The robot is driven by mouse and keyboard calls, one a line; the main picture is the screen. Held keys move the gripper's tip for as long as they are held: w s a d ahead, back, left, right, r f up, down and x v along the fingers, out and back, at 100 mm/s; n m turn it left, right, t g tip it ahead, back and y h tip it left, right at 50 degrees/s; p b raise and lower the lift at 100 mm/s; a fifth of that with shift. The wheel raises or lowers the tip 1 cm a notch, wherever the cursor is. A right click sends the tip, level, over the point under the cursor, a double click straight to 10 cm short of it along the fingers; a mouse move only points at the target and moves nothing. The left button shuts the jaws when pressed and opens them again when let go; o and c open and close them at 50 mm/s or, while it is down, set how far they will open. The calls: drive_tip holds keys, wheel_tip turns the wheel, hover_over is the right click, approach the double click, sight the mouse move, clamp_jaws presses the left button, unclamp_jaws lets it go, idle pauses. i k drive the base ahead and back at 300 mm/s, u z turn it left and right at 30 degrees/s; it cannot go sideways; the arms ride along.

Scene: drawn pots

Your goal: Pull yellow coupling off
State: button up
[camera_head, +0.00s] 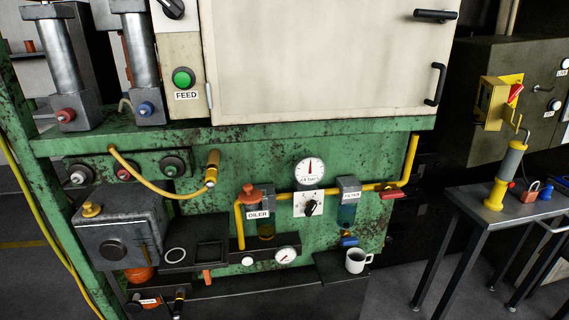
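A yellow coupling (212,168) stands nearly upright against the green machine front, left of the pressure gauge. A yellow hose (150,185) meets its lower end and curves up to the left, towards a dark panel with several round ports (123,171). I cannot tell what the coupling's upper end is seated on. Nothing touches the coupling apart from the hose and the machine. My gripper is not in view.
A yellow pipe (411,160) runs along the machine past the oiler (252,202), pressure gauge (309,170) and filter (348,200). A white mug (357,261) stands on a low ledge. A grey box (120,228) juts out at left. Space before the coupling looks clear.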

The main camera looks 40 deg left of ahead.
sight(212, 171)
drive_tip(key=z, duration=0.35)
drive_tip(key=k, duration=2.25)
drive_tip(key=u, duration=1.55)
drive_tip(key=i, duration=1.05)
drive_tip(key=u, duration=0.05)
